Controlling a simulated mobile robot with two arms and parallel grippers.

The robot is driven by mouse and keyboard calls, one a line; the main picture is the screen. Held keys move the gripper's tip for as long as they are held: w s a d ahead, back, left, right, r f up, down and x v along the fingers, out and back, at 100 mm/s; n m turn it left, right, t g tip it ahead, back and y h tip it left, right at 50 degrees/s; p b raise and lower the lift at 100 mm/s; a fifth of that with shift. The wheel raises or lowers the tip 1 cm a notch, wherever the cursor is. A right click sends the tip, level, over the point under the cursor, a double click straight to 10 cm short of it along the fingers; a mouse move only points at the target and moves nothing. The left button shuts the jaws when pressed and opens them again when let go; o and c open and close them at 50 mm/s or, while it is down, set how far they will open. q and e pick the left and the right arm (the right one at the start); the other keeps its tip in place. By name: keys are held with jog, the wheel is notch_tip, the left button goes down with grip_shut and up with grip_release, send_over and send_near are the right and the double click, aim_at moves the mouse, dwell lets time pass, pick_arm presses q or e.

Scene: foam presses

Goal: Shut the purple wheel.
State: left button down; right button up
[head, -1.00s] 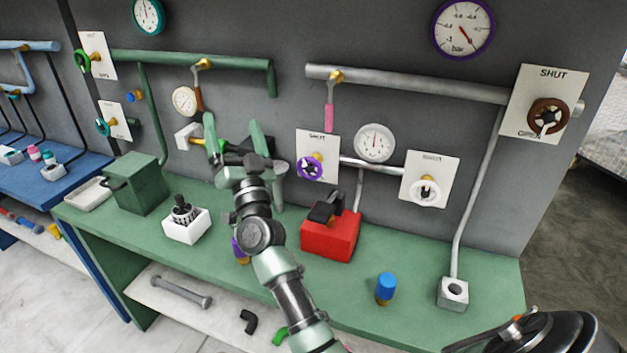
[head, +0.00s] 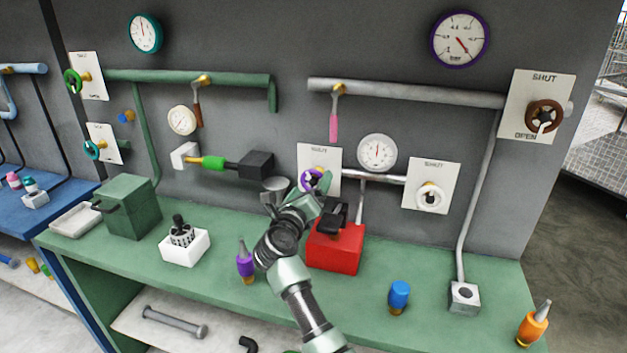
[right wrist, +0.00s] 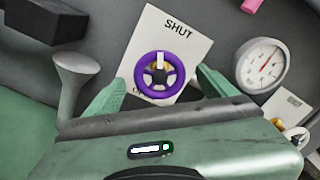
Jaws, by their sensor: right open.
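The purple wheel (head: 314,181) is mounted on a white plate (head: 333,158) marked SHUT on the grey wall. In the right wrist view the purple wheel (right wrist: 159,75) shows whole, with a pale mark on its upper spoke under the word SHUT. My right gripper (head: 315,189) is open in front of the wheel. In the right wrist view its two green fingers (right wrist: 160,88) stand left and right of the wheel, apart from it. In the head view the gripper hides the wheel's lower part. My left gripper is not in view.
A red box (head: 336,248) with a black top stands below right of the wheel. A white gauge (head: 377,153) and a white wheel (head: 430,198) are to the right. A purple bottle (head: 245,264) stands on the green bench.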

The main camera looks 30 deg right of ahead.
aim_at(312, 185)
jog(key=shift+x, duration=1.5)
jog(key=shift+w+a, duration=0.1)
jog(key=c, duration=1.4)
jog(key=m+b, duration=0.1)
jog(key=b, duration=0.1)
jog(key=m+b, duration=0.1)
jog(key=m, duration=0.1)
jog(key=shift+f+m+b, duration=0.3)
jog(key=shift+b, duration=0.1)
jog(key=shift+r+m+b, duration=0.1)
jog(key=shift+m+b, duration=0.3)
jog(key=shift+m, duration=0.1)
jog(key=shift+r+m, duration=0.2)
jog(key=shift+m, duration=0.2)
